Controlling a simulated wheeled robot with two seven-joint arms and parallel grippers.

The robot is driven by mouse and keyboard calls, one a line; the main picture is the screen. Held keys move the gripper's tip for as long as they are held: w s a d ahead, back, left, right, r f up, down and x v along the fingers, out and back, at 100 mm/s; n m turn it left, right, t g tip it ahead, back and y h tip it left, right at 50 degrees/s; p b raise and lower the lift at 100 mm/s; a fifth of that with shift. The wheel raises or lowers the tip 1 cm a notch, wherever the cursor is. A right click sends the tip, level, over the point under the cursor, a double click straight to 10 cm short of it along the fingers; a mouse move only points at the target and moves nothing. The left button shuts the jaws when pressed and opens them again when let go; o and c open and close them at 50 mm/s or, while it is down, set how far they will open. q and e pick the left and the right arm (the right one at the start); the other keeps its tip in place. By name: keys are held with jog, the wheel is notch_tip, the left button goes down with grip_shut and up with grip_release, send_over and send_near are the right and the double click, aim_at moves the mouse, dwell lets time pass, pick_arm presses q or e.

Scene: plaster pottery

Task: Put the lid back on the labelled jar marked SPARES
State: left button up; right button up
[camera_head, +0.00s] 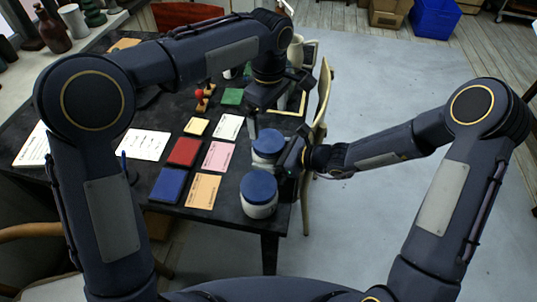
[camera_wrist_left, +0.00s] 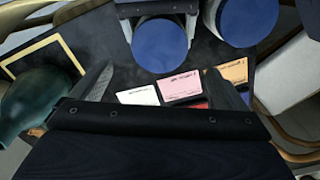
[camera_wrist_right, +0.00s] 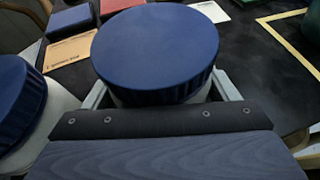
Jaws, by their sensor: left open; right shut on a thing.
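Two white jars with blue lids stand at the table's right front side. The far jar (camera_head: 268,157) has its blue lid (camera_head: 268,142) on top; this lid fills the middle of the right wrist view (camera_wrist_right: 155,50). My right gripper (camera_head: 284,158) is shut on this jar's body, just below the lid. The near jar (camera_head: 259,210) also bears a blue lid (camera_head: 259,187). My left gripper (camera_head: 252,125) is open and empty, pointing down just behind the far jar; in the left wrist view its fingers (camera_wrist_left: 165,82) are apart. No SPARES label is readable.
Left of the jars lie a pink card (camera_head: 218,156), an orange card (camera_head: 203,191), a red block (camera_head: 185,151) and a blue block (camera_head: 169,185). A dark green vessel (camera_wrist_left: 35,98) is close beside my left gripper. A chair (camera_head: 321,100) stands by the table's right edge.

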aim_at(269, 141)
dwell(0.3)
pick_arm(q)
jog(key=shift+f, duration=4)
jog(key=c, duration=1)
jog(key=m, duration=0.6)
jog(key=shift+m, duration=0.3)
jog(key=o, duration=1.1)
jog(key=shift+r, duration=0.15)
